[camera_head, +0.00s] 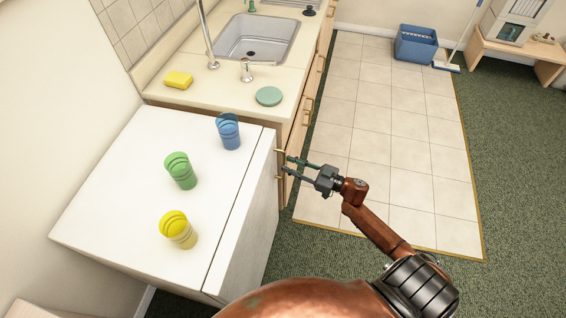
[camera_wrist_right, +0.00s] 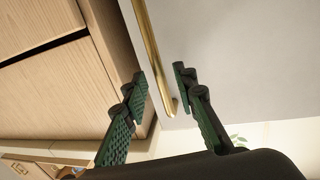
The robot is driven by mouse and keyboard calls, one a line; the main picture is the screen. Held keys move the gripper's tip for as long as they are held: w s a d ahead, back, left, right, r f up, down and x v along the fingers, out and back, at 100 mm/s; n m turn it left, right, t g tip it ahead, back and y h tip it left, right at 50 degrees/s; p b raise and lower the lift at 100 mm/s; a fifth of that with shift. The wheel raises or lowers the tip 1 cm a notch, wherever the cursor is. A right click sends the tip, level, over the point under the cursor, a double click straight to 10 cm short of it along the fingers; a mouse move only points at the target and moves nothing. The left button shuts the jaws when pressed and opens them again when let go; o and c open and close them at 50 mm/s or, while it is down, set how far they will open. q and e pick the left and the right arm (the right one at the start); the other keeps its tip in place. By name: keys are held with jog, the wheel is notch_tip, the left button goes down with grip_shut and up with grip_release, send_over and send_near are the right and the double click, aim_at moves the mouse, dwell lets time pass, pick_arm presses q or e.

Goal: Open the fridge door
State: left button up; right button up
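The white fridge (camera_head: 125,190) stands at the left in the head view, with its door (camera_head: 240,245) on the right side. A thin brass handle (camera_head: 279,165) is on the door near the counter end; it also shows as a gold bar in the right wrist view (camera_wrist_right: 152,50). My right gripper (camera_head: 287,164) is open at the handle. In the right wrist view its green-padded fingers (camera_wrist_right: 159,73) lie on either side of the bar, with gaps showing. The door looks shut. My left gripper is out of view.
The tiled floor (camera_head: 390,130) right of the fridge is clear; a blue bucket (camera_head: 416,45) stands at the back.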

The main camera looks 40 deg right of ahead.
aim_at(284, 162)
jog(key=x, duration=0.3)
jog(key=shift+w, duration=0.1)
jog(key=shift+c, duration=0.2)
jog(key=shift+f, duration=0.1)
grip_shut()
jog(key=shift+d, duration=0.1)
